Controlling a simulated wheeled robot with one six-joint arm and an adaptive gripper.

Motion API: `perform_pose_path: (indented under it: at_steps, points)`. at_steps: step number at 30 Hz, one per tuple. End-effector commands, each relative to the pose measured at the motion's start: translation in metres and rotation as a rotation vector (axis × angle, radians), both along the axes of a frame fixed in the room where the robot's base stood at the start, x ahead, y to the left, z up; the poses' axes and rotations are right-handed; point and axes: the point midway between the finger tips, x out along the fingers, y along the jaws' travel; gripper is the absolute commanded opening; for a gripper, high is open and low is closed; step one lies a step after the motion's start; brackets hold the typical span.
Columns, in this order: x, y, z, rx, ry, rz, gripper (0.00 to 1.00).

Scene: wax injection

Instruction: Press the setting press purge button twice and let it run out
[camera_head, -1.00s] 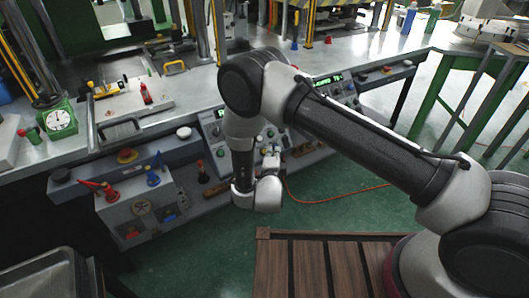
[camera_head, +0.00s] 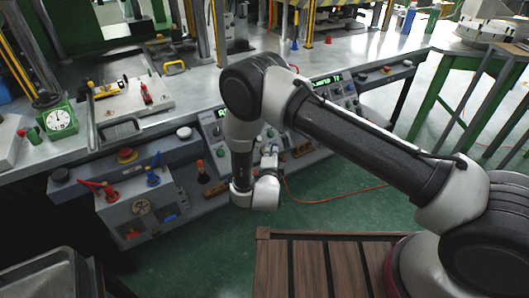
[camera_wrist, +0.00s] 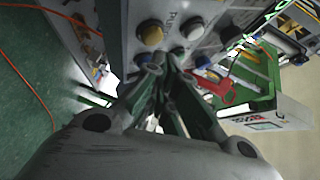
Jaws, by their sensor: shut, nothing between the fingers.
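In the wrist view, my gripper (camera_wrist: 165,64) is shut and empty, its fingertips close to a grey control panel (camera_wrist: 127,22). A yellow button (camera_wrist: 150,34) and a white button (camera_wrist: 193,28) are on the panel just beyond the tips. Partly legible lettering starting with "PU" runs between them. Smaller round parts lie right at the fingertips; I cannot tell whether the tips touch any of them. In the head view, the press control panel (camera_head: 222,150) is partly behind my arm.
A grey box with red and blue levers (camera_head: 140,212) stands left of my wrist. The metal worktop (camera_head: 190,84) carries a green dial gauge (camera_head: 60,120) and tools. An orange hose (camera_head: 335,198) lies on the green floor. A wooden slatted surface (camera_head: 310,265) is in front.

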Motion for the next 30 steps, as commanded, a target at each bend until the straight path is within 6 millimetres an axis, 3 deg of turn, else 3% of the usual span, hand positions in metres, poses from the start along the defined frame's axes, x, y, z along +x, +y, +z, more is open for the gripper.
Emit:
perform_pose_path:
  at_steps: [30]
  points:
    - [0.0055,0.0036,-0.0055,-0.001,0.000,0.000,0.00]
